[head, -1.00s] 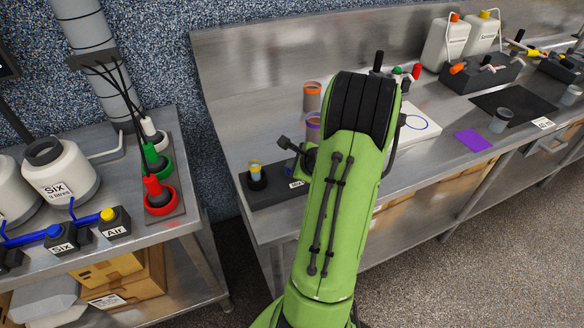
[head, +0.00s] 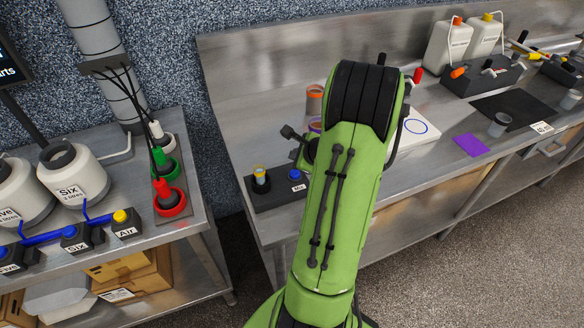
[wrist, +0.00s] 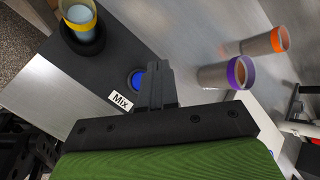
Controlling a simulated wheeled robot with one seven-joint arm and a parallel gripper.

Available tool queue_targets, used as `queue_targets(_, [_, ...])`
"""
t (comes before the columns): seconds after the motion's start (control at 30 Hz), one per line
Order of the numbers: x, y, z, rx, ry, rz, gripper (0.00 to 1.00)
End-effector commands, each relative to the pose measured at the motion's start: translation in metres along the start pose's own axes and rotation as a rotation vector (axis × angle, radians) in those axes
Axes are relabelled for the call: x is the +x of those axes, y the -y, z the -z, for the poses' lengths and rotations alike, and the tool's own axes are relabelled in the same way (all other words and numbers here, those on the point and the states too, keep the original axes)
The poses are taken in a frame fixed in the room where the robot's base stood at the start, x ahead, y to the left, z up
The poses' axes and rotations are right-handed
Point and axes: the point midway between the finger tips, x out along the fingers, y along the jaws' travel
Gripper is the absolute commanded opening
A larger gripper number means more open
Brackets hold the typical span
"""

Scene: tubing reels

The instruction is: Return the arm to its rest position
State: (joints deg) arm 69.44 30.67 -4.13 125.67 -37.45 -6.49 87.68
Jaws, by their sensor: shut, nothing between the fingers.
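My green arm (head: 338,200) reaches up and over the steel bench in the head view. It hides my gripper there. In the wrist view my gripper (wrist: 157,68) is shut and empty. Its fingers point over the black mixer block, close to the blue button (wrist: 138,80) beside the "Mix" label (wrist: 120,103). I cannot tell whether the fingertips touch anything.
A yellow-rimmed cup (head: 260,175) sits in the mixer block (head: 270,200). Orange-rimmed (wrist: 262,42) and purple-rimmed (wrist: 228,74) cups stand near my gripper. A side table (head: 185,225) holds bottles and coloured reels, left of a floor gap. White jugs (head: 448,45) stand at the back right.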

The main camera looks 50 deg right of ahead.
Motion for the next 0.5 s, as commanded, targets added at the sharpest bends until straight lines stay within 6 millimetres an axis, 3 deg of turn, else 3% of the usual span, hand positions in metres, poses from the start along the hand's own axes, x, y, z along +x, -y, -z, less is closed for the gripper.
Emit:
queue_targets(0.33, [0.000,0.000,-0.003,-0.013,0.002,-0.001,0.00])
queue_targets(0.43, [-0.008,-0.008,-0.037,-0.179,0.018,-0.039,0.00])
queue_targets(0.5, [-0.023,-0.027,-0.082,-0.436,0.040,-0.099,0.00])
